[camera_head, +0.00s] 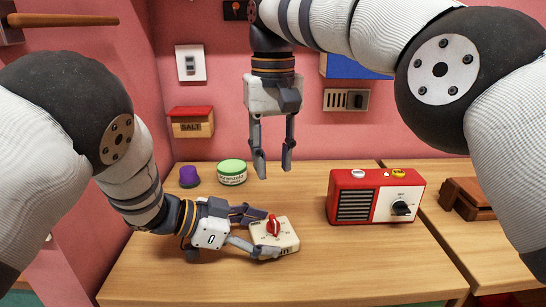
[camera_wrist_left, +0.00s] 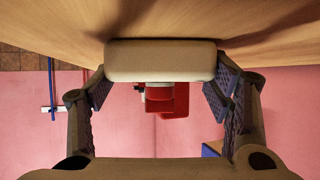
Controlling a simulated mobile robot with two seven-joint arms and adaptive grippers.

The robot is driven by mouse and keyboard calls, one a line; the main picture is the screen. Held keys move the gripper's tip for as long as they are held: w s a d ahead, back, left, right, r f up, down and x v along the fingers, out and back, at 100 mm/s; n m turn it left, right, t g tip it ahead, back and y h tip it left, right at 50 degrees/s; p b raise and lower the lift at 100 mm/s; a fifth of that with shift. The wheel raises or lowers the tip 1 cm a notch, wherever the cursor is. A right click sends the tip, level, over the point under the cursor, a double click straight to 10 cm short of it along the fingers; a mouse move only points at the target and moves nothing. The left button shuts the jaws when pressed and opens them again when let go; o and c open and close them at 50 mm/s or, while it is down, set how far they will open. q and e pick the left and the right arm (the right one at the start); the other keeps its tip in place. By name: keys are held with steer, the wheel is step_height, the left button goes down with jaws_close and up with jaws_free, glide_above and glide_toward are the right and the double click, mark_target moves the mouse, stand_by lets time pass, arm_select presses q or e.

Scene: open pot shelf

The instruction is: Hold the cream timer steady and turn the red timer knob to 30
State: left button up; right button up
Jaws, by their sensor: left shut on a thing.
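The cream timer (camera_head: 285,237) lies on the wooden table with its red knob (camera_head: 273,225) on top. My left gripper (camera_head: 258,232) is low at the table and shut on the timer, with a finger on each side of it. In the left wrist view the timer (camera_wrist_left: 160,61) sits between the two fingers, and the red knob (camera_wrist_left: 173,98) shows beyond its edge. My right gripper (camera_head: 273,170) hangs above the table behind the timer, pointing down. Its fingers are apart with nothing between them. The dial's numbers are too small to read.
A red radio (camera_head: 376,196) stands right of the timer. A green-lidded tin (camera_head: 232,173) and a purple object (camera_head: 189,177) stand at the back left. A salt box (camera_head: 191,122) hangs on the pink wall. The table's front right is clear.

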arm_select(q)
steer(key=shift+f, duration=0.15)
steer(key=o, duration=0.9)
steer(key=shift+o, duration=0.2)
